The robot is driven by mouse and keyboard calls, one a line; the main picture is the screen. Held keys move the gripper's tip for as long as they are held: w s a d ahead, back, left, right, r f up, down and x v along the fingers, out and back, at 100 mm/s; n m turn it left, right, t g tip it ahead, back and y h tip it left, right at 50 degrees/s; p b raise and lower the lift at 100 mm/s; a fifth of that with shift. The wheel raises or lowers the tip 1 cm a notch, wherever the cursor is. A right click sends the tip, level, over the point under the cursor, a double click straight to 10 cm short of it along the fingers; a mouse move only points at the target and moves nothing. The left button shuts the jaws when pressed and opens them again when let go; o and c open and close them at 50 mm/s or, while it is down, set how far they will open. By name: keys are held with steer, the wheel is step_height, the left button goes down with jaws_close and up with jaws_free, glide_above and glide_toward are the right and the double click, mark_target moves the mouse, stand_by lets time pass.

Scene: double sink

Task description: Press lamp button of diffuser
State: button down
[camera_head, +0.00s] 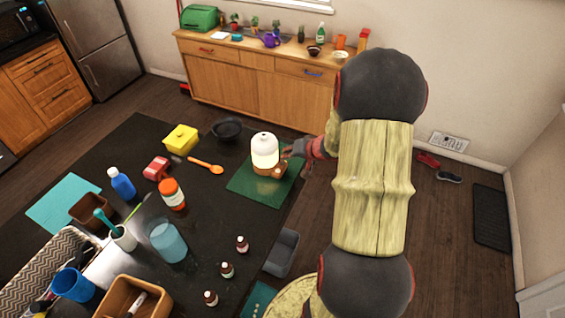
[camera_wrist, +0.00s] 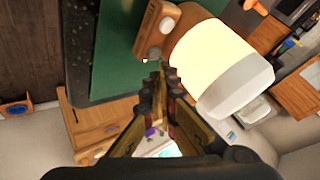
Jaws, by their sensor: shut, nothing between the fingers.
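The diffuser (camera_head: 265,151) stands upright on a green mat (camera_head: 246,188) near the right edge of the dark counter. It has a white top, a glowing cream middle and a brown wooden base. In the wrist view the diffuser (camera_wrist: 218,65) glows, and its base bears a protruding wooden block with small buttons (camera_wrist: 166,25). My gripper (camera_head: 288,156) is at the right side of the diffuser in the head view. In the wrist view my gripper (camera_wrist: 164,72) is shut and empty, its tips close to the block's lower end. I cannot tell whether they touch it.
A black bowl (camera_head: 228,129), an orange spoon (camera_head: 206,165) and a yellow container (camera_head: 181,138) lie left of the mat. Small brown bottles (camera_head: 242,245) stand nearer the front. The counter's right edge is close to the mat.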

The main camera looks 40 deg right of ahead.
mark_target(287, 162)
steer(key=shift+r, duration=0.1)
step_height(287, 162, up, 6)
steer(key=p, duration=0.3)
stand_by(0.4)
steer(key=shift+f, duration=0.2)
stand_by(0.4)
